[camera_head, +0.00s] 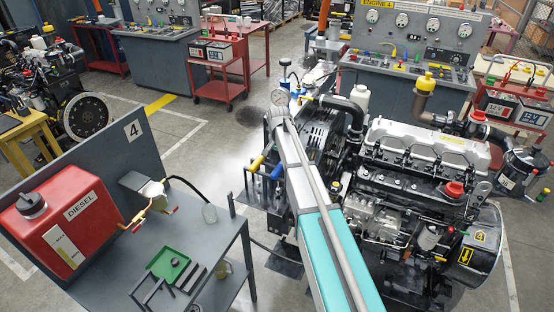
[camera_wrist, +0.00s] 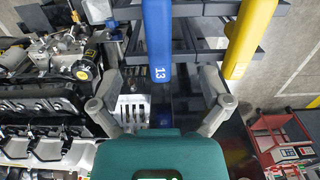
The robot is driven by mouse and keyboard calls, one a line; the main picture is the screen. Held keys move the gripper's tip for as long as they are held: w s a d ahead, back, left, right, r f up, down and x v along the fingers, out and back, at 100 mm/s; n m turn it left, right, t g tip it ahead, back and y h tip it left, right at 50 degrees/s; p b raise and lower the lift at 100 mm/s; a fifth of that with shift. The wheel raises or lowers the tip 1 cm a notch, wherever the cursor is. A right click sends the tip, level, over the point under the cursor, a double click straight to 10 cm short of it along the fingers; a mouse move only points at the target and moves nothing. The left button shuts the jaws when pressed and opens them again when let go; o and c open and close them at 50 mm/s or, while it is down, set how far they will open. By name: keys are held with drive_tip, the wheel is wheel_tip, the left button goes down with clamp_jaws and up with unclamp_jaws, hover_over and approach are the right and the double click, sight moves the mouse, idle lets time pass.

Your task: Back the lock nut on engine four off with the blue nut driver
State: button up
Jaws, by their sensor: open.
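In the wrist view my gripper (camera_wrist: 160,82) is open, with one grey finger on each side of the picture. The blue nut driver (camera_wrist: 158,40), its handle marked 13, shows between the fingers, with gaps on both sides. I cannot tell its depth between them. The blue handle also shows beside my arm in the head view (camera_head: 279,169). A yellow-handled driver (camera_wrist: 249,38) is right of it, outside the right finger. Both sit at a dark rack (camera_wrist: 205,50). Engine four (camera_head: 425,165) stands right of my arm in the head view. I cannot make out its lock nut.
A grey bench (camera_head: 232,228) with a red diesel tank (camera_head: 62,222) and green tray (camera_head: 172,266) stands at the left. The engine 4 console (camera_head: 402,84) is behind the engine. A red battery cart (camera_head: 219,91) stands farther back. Some floor between is clear.

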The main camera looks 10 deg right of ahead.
sight(278, 167)
drive_tip(key=shift+f+b, duration=1.6)
drive_tip(key=shift+f, duration=0.25)
drive_tip(key=shift+s, duration=0.1)
clamp_jaws()
drive_tip(key=shift+r, duration=0.1)
wheel_tip(278, 167, up, 16)
drive_tip(key=p, duration=1.6)
idle(0.4)
